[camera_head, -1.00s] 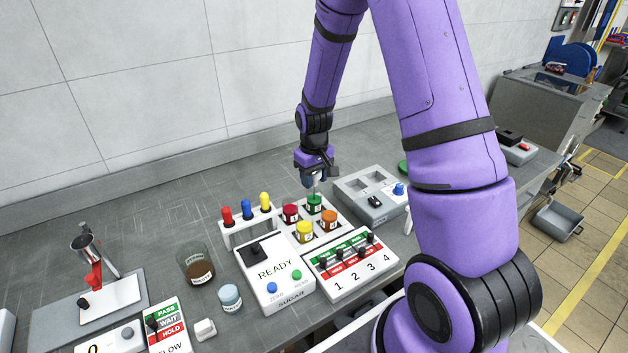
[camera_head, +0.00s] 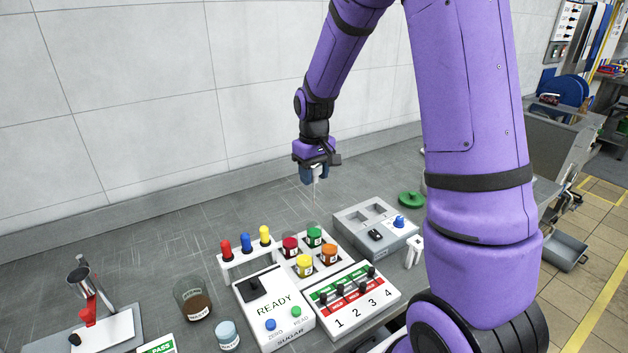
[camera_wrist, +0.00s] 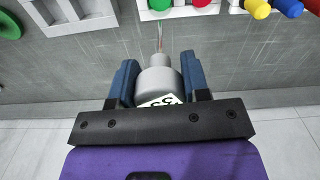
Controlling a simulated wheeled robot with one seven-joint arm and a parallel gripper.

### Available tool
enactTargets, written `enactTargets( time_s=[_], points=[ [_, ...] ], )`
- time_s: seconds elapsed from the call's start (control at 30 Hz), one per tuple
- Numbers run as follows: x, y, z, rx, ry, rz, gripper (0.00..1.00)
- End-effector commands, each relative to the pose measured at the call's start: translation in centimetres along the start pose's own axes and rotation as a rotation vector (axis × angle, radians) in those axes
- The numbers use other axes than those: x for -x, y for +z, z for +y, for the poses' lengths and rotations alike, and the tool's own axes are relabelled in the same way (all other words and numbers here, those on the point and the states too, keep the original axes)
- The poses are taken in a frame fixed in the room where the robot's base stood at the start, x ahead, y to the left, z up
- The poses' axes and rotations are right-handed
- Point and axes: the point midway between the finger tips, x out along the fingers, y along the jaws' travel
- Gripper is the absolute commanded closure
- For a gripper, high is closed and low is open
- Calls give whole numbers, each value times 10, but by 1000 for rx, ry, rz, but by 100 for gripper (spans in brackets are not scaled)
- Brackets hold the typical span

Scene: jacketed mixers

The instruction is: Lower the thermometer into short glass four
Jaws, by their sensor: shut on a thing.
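My gripper (camera_head: 315,176) is shut on the thermometer (camera_wrist: 158,82), a grey body with a white display and a thin probe pointing away from the jaws. In the head view the thermometer (camera_head: 316,187) hangs below the jaws, its probe apart from the jars. Short glasses with coloured contents stand in a white rack: red (camera_head: 290,247), green (camera_head: 314,237), yellow (camera_head: 304,265) and orange-brown (camera_head: 328,254). Their labels are too small to read, so I cannot tell which is four. In the wrist view the green glass (camera_wrist: 160,5) is just beyond the probe.
A white stand with red, blue and yellow knobs (camera_head: 245,252) is left of the rack. A grey box (camera_head: 376,229) is to the right. The counter behind is clear.

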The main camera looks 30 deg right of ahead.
Motion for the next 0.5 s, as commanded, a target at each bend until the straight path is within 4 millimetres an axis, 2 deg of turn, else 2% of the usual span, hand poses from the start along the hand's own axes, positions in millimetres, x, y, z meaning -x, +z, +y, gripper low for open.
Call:
enactTargets(
  time_s=[0.5],
  points=[
    [32,0,0,0,0,2,83]
  ],
)
